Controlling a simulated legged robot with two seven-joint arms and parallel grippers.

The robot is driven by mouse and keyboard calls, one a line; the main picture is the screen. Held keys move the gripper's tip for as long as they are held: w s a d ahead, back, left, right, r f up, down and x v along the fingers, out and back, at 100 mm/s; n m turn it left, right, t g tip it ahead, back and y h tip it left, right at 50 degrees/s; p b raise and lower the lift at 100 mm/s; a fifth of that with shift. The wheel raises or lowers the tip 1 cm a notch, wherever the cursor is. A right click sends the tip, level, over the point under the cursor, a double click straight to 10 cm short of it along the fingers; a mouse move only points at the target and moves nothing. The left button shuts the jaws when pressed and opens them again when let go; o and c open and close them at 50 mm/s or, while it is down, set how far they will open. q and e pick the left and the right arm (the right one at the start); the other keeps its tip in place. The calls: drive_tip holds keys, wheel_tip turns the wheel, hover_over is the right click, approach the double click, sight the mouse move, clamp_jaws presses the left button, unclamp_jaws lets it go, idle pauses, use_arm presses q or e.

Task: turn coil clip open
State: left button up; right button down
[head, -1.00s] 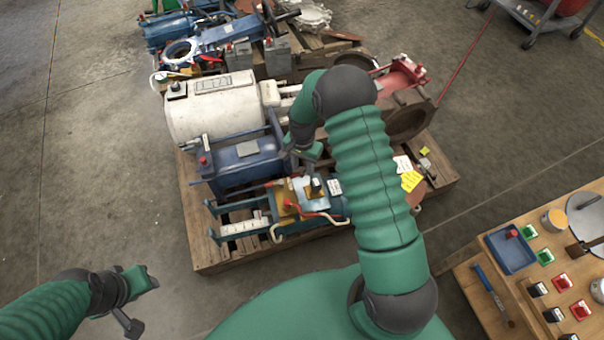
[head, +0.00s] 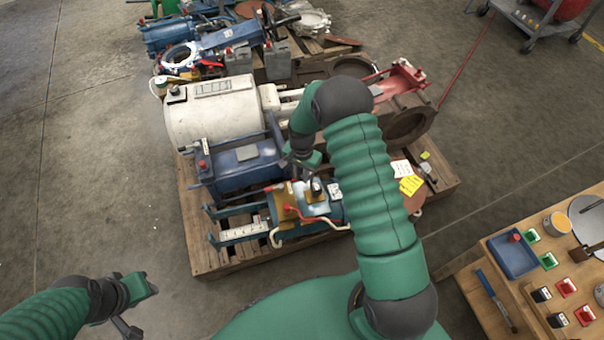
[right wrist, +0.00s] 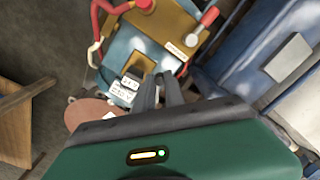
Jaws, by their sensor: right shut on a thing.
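A blue motor unit with a tan terminal plate (head: 286,200) and red and cream leads lies at the pallet's front. The plate (right wrist: 172,30) also shows in the right wrist view, with a red-tipped piece (right wrist: 203,24) at its edge and white labelled blocks (right wrist: 126,88) beside it. My right gripper (head: 315,183) reaches down to this unit. Its fingers (right wrist: 159,78) are close together at the plate's near edge, shut on a small part, the coil clip, mostly hidden between them. My left gripper (head: 142,302) hangs at the lower left, away from the pallet; its jaw gap is unclear.
The wooden pallet (head: 205,262) also carries a blue machine (head: 240,165), a white cylinder (head: 212,108) and a rusty flanged part (head: 408,122). A workbench (head: 490,255) with a blue tray (head: 513,255) stands at right. The floor at left is clear.

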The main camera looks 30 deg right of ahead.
drive_tip(key=w+m+p, duration=0.1)
drive_tip(key=m+p, duration=0.1)
drive_tip(key=w+m+p, duration=0.1)
drive_tip(key=m, duration=0.2)
drive_tip(key=shift+w+d+m+p, duration=0.1)
drive_tip(key=shift+m+p, duration=0.2)
drive_tip(key=shift+p, duration=0.05)
drive_tip(key=c, duration=1.4)
unclamp_jaws()
wheel_tip(320, 180, up, 17)
drive_tip(key=p, duration=0.5)
drive_tip(key=shift+p, duration=0.3)
drive_tip(key=shift+f, duration=0.1)
